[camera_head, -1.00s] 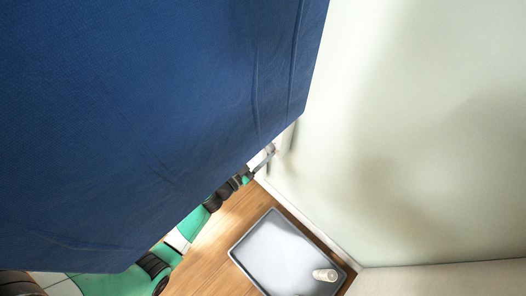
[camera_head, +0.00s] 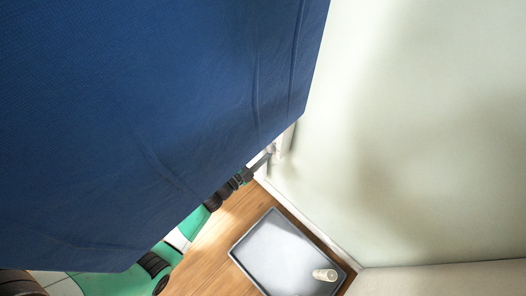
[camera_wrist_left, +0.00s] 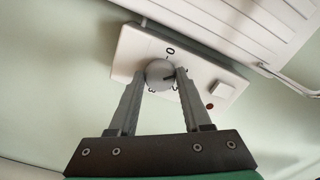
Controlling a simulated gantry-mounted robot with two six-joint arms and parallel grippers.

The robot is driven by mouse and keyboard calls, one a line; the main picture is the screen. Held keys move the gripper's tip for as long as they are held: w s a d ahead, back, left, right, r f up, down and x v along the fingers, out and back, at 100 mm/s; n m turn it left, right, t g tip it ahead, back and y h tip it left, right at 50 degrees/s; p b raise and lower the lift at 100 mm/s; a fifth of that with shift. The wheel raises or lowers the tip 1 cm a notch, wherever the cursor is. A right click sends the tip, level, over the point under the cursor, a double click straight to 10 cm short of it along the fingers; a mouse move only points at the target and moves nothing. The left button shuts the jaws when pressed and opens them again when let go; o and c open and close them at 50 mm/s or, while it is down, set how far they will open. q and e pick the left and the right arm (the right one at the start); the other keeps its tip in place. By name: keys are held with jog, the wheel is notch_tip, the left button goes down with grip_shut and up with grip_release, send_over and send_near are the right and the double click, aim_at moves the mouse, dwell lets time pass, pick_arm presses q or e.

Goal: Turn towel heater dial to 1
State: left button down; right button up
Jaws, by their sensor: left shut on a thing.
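The towel heater's control box shows in the left wrist view as a white panel (camera_wrist_left: 203,77) on the wall. Its round grey dial (camera_wrist_left: 159,74) has a dark pointer mark. A "0" shows above the dial; the other marks are partly hidden by the fingers. My left gripper (camera_wrist_left: 160,76) is shut on the dial, one finger on each side. In the head view my left gripper (camera_head: 270,150) reaches to the wall just past the towel's lower edge, and the dial is too small to make out there. My right gripper is not in view.
A large blue towel (camera_head: 150,120) fills the upper left of the head view and hides much of my left arm. A grey tray (camera_head: 262,262) with a white cylinder (camera_head: 325,275) lies on the wooden floor. The panel has a square button (camera_wrist_left: 223,90) and a red light.

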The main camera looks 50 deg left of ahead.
pick_arm(q)
jog(key=shift+m, duration=1.1)
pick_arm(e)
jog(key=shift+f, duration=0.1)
pick_arm(q)
jog(key=shift+c, duration=1.7)
grip_release()
